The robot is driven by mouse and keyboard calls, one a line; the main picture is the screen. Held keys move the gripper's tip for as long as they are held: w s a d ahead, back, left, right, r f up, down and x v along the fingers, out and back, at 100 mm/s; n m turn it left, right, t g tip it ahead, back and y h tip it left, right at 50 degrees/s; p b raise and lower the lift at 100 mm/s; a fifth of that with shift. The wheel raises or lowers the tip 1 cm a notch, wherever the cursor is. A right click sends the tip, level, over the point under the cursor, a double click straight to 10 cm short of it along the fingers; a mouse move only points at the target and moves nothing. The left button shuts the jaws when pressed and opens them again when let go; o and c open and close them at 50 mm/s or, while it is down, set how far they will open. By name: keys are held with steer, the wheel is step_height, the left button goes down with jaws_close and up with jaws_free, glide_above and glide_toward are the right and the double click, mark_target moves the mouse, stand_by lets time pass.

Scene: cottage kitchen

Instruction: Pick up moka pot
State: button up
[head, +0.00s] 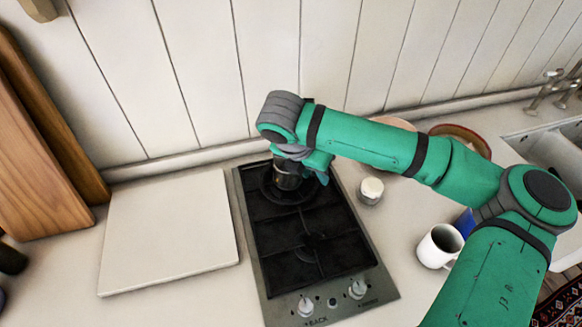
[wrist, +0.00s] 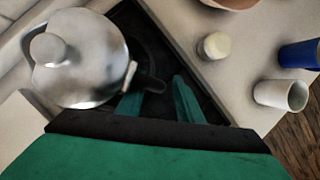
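The moka pot (head: 287,180) stands upright on the rear burner of the black stove in the head view, partly hidden by my arm and gripper. In the wrist view the moka pot (wrist: 82,62) shows from above, with a silver lid, a round knob and a dark handle pointing right. My gripper (wrist: 158,97) is open, its two teal fingers apart. The handle's end lies between the fingertips in the picture; I cannot tell whether they touch it. In the head view my gripper (head: 316,171) is at the pot's right side.
The stove (head: 310,248) has its knobs at the front. A white board (head: 170,232) lies to its left. A small lidded jar (head: 370,190), a white mug (head: 440,245) and a blue object (head: 465,222) stand to its right. Wooden boards (head: 40,160) lean at the left wall.

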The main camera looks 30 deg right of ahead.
steer(key=shift+w+f, duration=0.1)
steer(key=shift+f, duration=0.35)
steer(key=shift+d, duration=0.1)
jaws_close()
stand_by(1.1)
